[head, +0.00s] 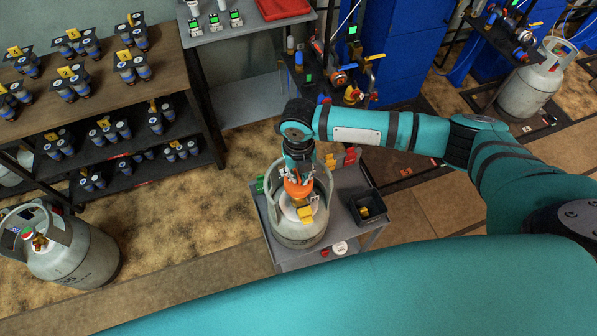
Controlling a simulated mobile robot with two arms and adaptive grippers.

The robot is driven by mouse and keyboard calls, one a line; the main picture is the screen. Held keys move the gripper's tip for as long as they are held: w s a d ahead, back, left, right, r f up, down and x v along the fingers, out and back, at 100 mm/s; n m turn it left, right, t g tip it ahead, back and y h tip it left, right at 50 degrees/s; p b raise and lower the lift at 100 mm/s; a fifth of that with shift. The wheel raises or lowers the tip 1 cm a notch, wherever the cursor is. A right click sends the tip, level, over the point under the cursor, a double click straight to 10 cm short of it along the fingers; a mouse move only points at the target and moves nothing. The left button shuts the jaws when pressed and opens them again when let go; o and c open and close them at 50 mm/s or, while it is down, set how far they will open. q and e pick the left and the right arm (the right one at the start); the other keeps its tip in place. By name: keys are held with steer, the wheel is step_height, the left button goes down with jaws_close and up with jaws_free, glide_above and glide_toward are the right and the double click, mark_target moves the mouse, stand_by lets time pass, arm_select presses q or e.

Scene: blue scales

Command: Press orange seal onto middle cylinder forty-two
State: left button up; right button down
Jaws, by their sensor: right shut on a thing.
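A grey gas cylinder (289,231) stands upright on a small grey cart in the middle of the view. Its number cannot be read from here. My right gripper (299,178) reaches down inside the cylinder's collar, at the valve. It is shut on the orange seal (298,189), which sits low between the fingers over the cylinder top. Whether the seal touches the valve cannot be told; the gripper hides part of it. A yellow tag or piece (305,214) shows just below the seal. My left gripper is not in view.
Another cylinder (75,258) stands at left, one (530,88) at upper right. A shelf (110,85) with several regulators is upper left.

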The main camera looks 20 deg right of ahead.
steer(key=shift+f+b, duration=0.9)
steer(key=shift+f, duration=0.75)
steer(key=c, duration=1.4)
jaws_free()
